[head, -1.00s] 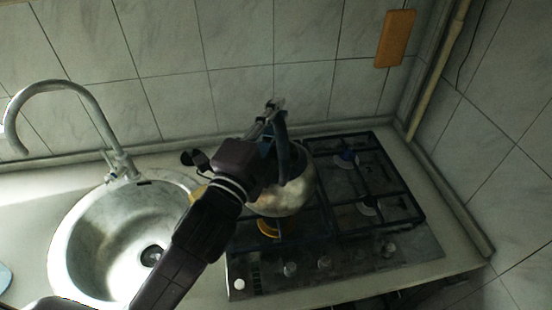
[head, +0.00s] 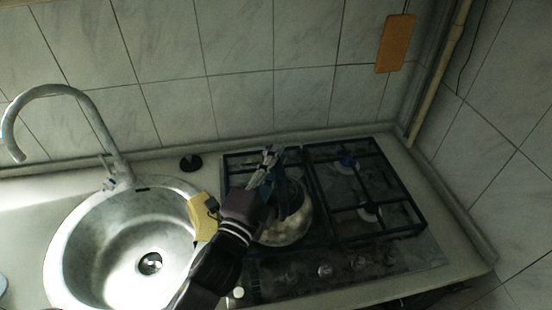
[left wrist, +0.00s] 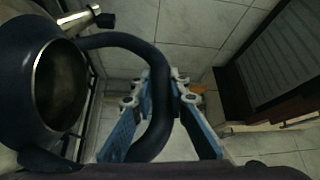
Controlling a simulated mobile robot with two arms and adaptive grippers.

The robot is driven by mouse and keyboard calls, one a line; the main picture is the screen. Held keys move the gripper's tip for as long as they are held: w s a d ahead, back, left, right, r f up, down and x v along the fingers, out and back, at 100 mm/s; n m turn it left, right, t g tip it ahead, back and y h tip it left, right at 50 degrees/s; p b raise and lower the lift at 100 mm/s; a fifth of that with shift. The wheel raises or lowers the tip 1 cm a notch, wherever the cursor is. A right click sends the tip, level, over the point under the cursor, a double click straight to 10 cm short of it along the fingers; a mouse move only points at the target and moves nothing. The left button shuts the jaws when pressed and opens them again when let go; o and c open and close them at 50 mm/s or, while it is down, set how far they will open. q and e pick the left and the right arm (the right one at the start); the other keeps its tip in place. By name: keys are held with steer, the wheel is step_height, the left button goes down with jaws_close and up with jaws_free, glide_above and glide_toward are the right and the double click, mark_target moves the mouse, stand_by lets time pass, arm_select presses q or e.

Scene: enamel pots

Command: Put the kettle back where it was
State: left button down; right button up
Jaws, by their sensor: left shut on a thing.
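The kettle (head: 291,223) has a rounded, pale-looking body in the head view and is over the left half of the gas stove (head: 398,190), toward its front. My arm partly hides it, and I cannot tell whether it touches the grate. In the left wrist view the kettle (left wrist: 38,95) is dark, with a round open top and a light spout at the upper left. My left gripper (head: 268,158) is shut on the kettle's dark curved handle; its blue fingers (left wrist: 163,92) sit on both sides of the handle in the left wrist view. My right gripper is not in view.
A round steel sink (head: 118,245) with a tall curved faucet (head: 60,90) lies at the left. A small black object (head: 191,162) and a yellow item (head: 203,214) are between sink and stove. An orange board (head: 395,43) hangs on the tiled wall. The stove's right half is clear.

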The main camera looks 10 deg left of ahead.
arm_select(q)
steer(key=shift+r, duration=0.1)
steer(key=shift+f+b, duration=0.35)
steer(key=c, duration=2.2)
jaws_free()
steer(key=shift+f, duration=0.2)
steer(key=o, duration=0.3)
steer(key=shift+s, duration=0.1)
steer(key=shift+r, duration=0.1)
